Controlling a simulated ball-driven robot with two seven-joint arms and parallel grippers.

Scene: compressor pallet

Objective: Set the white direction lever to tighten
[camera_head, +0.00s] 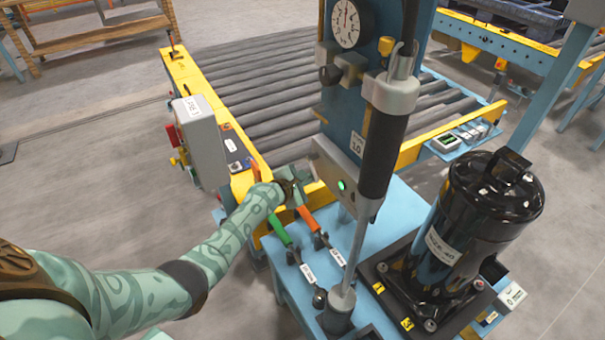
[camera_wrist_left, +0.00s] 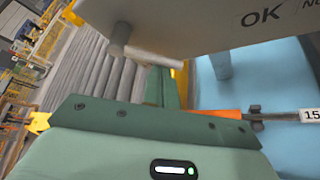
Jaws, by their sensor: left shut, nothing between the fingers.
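My left gripper (camera_head: 297,187) is shut and empty. It is beside the grey box (camera_head: 345,178) with a green light on the blue column, above the tool handles. In the left wrist view its green fingers (camera_wrist_left: 165,92) point away just below the box marked OK (camera_wrist_left: 225,22). A short pale peg (camera_wrist_left: 120,38) sticks out from that box, left of and above the fingers, with a gap visible between them. I cannot tell for certain whether this peg is the white direction lever, or which way it is set. My right gripper is not in view.
Tools with green (camera_head: 278,229) and orange (camera_head: 308,218) handles lie on the blue table (camera_head: 285,272) below the gripper. A black compressor (camera_head: 480,220) stands at right. A roller conveyor (camera_head: 260,85) runs behind.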

